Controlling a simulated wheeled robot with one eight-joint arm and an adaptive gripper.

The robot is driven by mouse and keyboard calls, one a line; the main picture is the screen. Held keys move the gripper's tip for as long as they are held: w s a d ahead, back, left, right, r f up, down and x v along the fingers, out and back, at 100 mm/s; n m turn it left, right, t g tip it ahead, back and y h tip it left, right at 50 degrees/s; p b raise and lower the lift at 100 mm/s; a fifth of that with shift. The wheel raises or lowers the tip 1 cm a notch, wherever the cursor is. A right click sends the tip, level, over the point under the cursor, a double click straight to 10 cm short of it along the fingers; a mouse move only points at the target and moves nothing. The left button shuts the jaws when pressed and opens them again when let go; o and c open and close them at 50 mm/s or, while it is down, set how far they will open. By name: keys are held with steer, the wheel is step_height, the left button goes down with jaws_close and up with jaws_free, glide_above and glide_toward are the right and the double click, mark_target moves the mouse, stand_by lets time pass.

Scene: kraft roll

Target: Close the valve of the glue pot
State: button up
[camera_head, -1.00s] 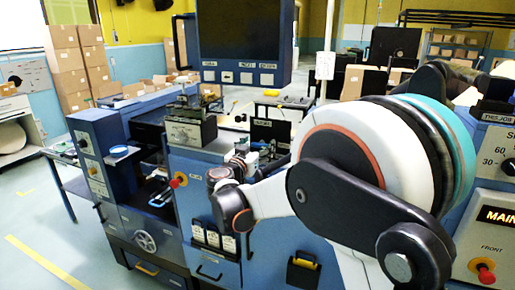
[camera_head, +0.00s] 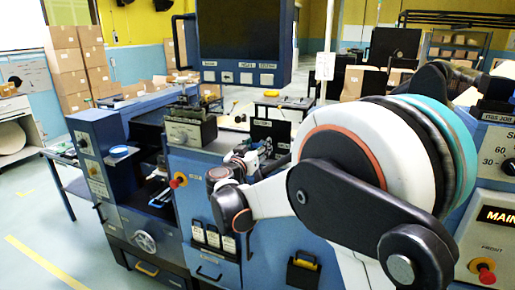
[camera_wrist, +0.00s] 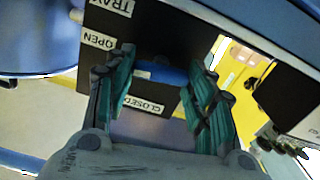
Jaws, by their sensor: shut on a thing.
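In the wrist view, the blue valve lever (camera_wrist: 172,75) lies between the teal fingers of my gripper (camera_wrist: 160,72), which is shut on it. The lever runs across the picture in front of a dark plate (camera_wrist: 150,35). The OPEN label (camera_wrist: 98,40) is left of the lever and the CLOSED label (camera_wrist: 145,105) is below it. The fingers hide parts of the lever, and its pivot is not clear. A rounded blue body (camera_wrist: 35,40) at the upper left may be the glue pot. In the head view, my arm hides most of this area.
A yellow panel (camera_wrist: 240,72) and a dark box (camera_wrist: 290,100) are at the right in the wrist view. In the head view, the blue machine (camera_head: 205,215) stands close to my wrist, with a screen (camera_head: 240,30) above. Open floor (camera_head: 35,225) lies to the left.

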steer(key=n, duration=0.4)
steer(key=shift+a, duration=0.1)
steer(key=n+b, duration=0.1)
steer(key=n, duration=0.7)
steer(key=shift+a+f+n, duration=0.1)
steer(key=shift+n, duration=2)
steer(key=o, duration=1.1)
steer(key=shift+f, duration=0.1)
steer(key=shift+c, duration=0.2)
steer(key=v, duration=1.2)
